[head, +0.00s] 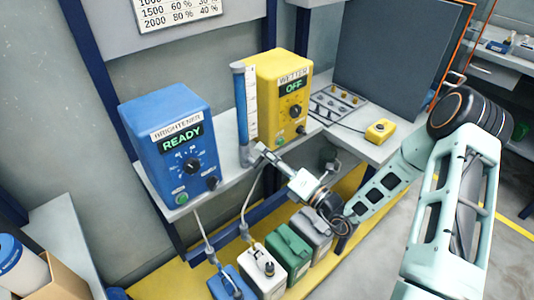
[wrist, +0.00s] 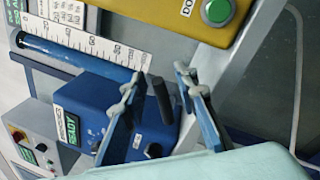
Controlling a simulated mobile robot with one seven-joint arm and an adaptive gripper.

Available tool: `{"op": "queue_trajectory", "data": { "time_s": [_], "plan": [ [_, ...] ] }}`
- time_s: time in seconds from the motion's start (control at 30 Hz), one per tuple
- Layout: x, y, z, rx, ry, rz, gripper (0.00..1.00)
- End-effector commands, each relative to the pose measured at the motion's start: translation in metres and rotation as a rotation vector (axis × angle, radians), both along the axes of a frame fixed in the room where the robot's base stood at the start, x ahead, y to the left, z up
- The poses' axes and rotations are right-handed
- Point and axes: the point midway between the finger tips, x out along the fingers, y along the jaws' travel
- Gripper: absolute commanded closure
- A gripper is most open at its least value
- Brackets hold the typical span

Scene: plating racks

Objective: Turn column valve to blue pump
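The blue pump (head: 171,145) is labelled BRIGHTENER and its display reads READY; it also shows in the wrist view (wrist: 90,98). The yellow pump (head: 262,82) is labelled WETTER and its display reads OFF; its edge shows in the wrist view (wrist: 165,14). The upright column (head: 240,110) with a scale stands between them; it shows in the wrist view (wrist: 75,50). My gripper (head: 262,156) is low beside the column's base. In the wrist view my gripper (wrist: 160,75) is open, with a dark lever-like handle (wrist: 163,103) between its fingers. I cannot tell if they touch it. The valve is hidden in the head view.
Several containers, including a white one (head: 263,270) and a green one (head: 289,247), stand below the shelf with hoses. A yellow button box (head: 380,131) and a panel of fittings (head: 338,104) lie to the right.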

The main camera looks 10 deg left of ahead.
Motion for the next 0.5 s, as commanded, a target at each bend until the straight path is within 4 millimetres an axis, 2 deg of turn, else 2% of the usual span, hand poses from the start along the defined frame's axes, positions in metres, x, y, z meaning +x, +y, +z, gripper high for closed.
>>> {"op": "queue_trajectory", "data": {
  "time_s": [0.23,0.5],
  "plan": [
    [-0.010,-0.015,-0.003,0.000,0.002,-0.003,0.73],
    [-0.043,-0.061,-0.013,0.001,0.003,-0.005,0.73]
  ]
}}
